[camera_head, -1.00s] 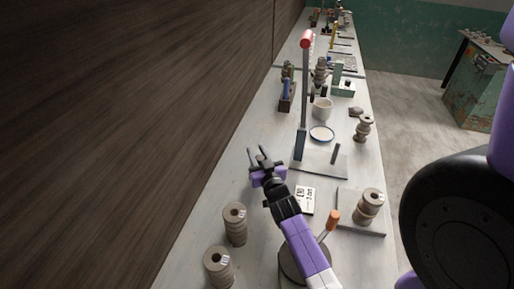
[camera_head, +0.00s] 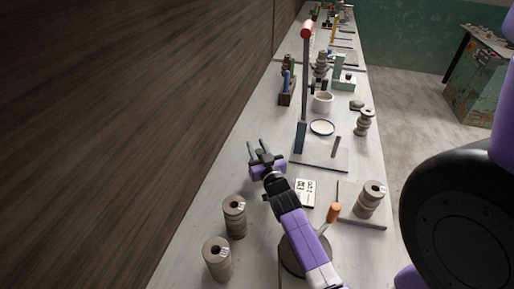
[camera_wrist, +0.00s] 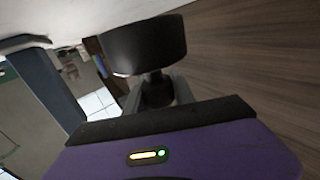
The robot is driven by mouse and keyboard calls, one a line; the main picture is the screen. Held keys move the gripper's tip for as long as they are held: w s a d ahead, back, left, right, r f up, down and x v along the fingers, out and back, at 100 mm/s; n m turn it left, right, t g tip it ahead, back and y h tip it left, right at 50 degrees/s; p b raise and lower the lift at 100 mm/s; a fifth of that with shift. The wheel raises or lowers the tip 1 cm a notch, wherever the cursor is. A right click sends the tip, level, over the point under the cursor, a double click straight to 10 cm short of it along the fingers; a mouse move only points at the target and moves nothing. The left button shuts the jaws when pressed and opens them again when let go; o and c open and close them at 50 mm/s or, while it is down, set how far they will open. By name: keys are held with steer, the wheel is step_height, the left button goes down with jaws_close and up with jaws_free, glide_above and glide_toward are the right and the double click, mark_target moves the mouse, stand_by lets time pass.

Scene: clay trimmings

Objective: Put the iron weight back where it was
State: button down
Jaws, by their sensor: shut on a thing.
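The iron weight (camera_wrist: 145,45) is a dark, broad, round body with a narrow neck, seen close up in the wrist view. My gripper (camera_wrist: 158,90) is shut on its neck, with the wide part beyond the fingers. In the head view my gripper (camera_head: 258,148) is over the left part of the bench, left of the lever stand's base. The weight cannot be made out clearly there. How far it is above the bench is hard to tell.
The lever stand (camera_head: 303,100) with a red knob rises right of my gripper. A white dish (camera_head: 322,127), a cup (camera_head: 322,103) and a printed card (camera_head: 306,192) are nearby. Insulator-like spools (camera_head: 235,217) stand near front left, another (camera_head: 370,198) at right. A dark wall borders the left.

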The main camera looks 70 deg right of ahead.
steer(key=c, duration=1.1)
jaws_free()
steer(key=shift+s+f, duration=0.1)
steer(key=shift+f, duration=0.55)
steer(key=shift+o, duration=0.2)
steer(key=shift+r, duration=0.1)
steer(key=shift+r+p, duration=0.6)
steer(key=shift+p, duration=0.2)
steer(key=v, duration=0.7)
steer(key=shift+r, duration=0.2)
steer(key=shift+a, duration=0.15)
